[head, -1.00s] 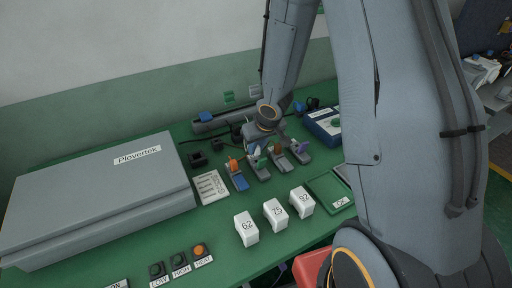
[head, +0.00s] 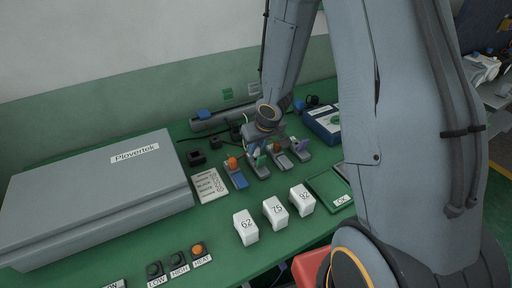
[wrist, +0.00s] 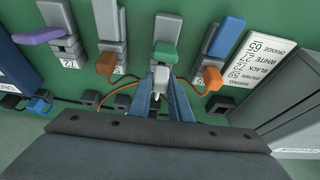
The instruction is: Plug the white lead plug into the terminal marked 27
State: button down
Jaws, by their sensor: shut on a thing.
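My gripper (wrist: 160,98) is shut on a small pale plug (wrist: 158,80), seen between its fingertips in the wrist view. The plug is right at the near end of the terminal with the green lever (wrist: 165,52); whether it is inside the socket I cannot tell. That terminal's number label is hidden behind my gripper. In the head view my gripper (head: 258,146) is low over the same terminal, and the plug is mostly hidden.
A printed card (head: 209,187) pairs wire colours with numbers. Numbered white blocks (head: 274,212) stand in front, near a green tray (head: 330,190). A large grey box (head: 95,200) fills the left.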

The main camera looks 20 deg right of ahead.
jog(key=shift+f+b, duration=1)
jog(key=shift+b, duration=0.1)
jog(key=c, duration=1.6)
grip_release()
jog(key=shift+o, duration=0.2)
jog(key=p+v, duration=0.5)
jog(key=v, duration=0.3)
jog(key=s+r+m+g+h+b, duration=0.1)
jog(key=s+b, duration=0.5)
jog(key=s, duration=0.9)
notch_tip(320, 180, up, 4)
jog(key=shift+f+m+g, duration=0.15)
jog(key=shift+m+g, duration=0.55)
jog(key=shift+g, duration=0.3)
